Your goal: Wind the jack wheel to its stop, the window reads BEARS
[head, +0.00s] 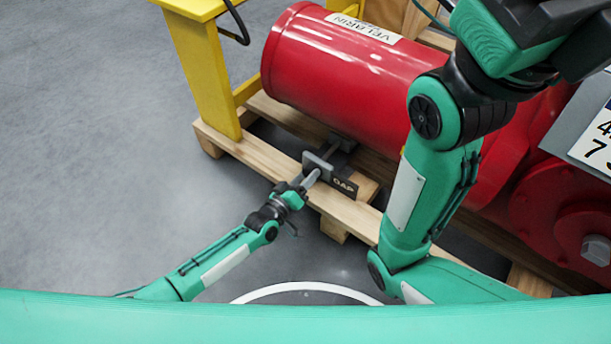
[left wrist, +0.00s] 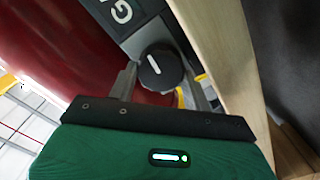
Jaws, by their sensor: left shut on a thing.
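The jack stands on the pallet's near side, under the red cylinder (head: 335,65). Its dark plate (head: 345,185) reads GAP in the head view; only the letter G shows on it in the left wrist view (left wrist: 124,12). The jack wheel is a round black knob with a white line, seen in the left wrist view (left wrist: 160,68). My left gripper (head: 312,176) is shut on the wheel, one finger on each side of it. In the head view the gripper hides the wheel. My right arm (head: 430,170) rises at the right; its gripper cannot be made out.
The wooden pallet (head: 265,168) carries the red actuator, with a yellow frame (head: 205,75) at its left end. A pale pallet board (left wrist: 235,70) runs close to the right finger in the left wrist view. The grey floor (head: 100,150) at left is clear.

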